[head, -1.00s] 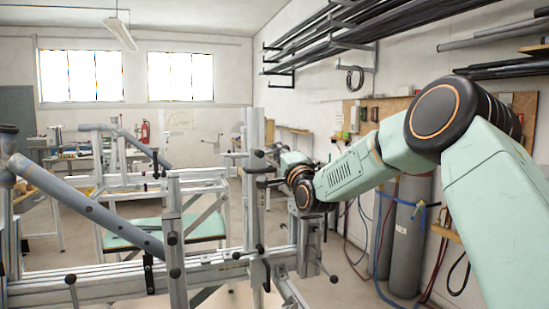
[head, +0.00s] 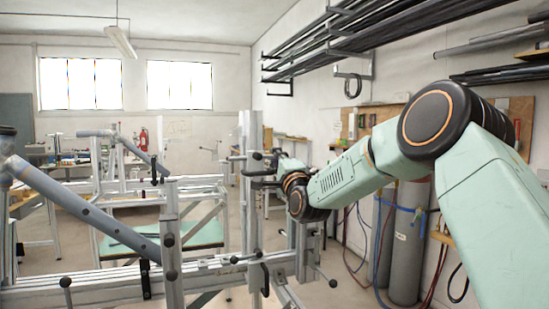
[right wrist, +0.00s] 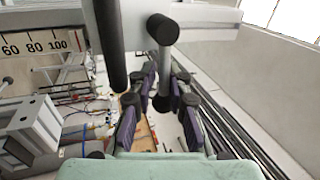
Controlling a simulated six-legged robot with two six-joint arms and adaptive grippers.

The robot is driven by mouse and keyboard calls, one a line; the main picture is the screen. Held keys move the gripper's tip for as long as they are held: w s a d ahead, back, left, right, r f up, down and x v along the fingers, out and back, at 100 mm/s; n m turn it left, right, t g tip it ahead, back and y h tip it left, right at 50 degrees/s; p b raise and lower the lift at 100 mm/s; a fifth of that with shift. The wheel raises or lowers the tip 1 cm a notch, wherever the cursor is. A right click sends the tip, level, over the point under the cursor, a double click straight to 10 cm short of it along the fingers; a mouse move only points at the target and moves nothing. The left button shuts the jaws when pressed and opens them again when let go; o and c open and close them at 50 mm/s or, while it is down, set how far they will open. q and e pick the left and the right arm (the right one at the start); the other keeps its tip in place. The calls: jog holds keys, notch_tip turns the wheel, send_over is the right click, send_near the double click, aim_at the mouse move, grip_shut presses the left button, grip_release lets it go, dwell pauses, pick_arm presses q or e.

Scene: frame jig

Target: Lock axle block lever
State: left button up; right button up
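My right gripper (head: 264,170) reaches from the right to the upright post (head: 250,128) of the jig, at the height of small black-knobbed levers (head: 257,156). In the right wrist view, the gripper's two purple-padded fingers (right wrist: 163,80) are apart. A short grey lever with a round black end (right wrist: 162,29) shows between and beyond them; I cannot tell whether a finger touches it. A thick black handle (right wrist: 108,42) stands just left of it. Which of these is the axle block lever, and whether it is locked, is not clear. My left gripper is not in view.
The jig's aluminium rail (head: 100,284) crosses the lower left, with several clamps and a sloping grey tube (head: 90,212). A numbered scale (right wrist: 35,44) shows in the right wrist view. Gas cylinders (head: 408,240) stand by the right wall, behind my arm.

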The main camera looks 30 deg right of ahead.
jog(key=shift+o, duration=1.4)
jog(key=shift+s+d, duration=0.1)
jog(key=shift+s, duration=0.15)
jog(key=shift+o, duration=0.4)
jog(key=shift+d, duration=0.1)
jog(key=shift+w, duration=0.15)
jog(key=v, duration=1.2)
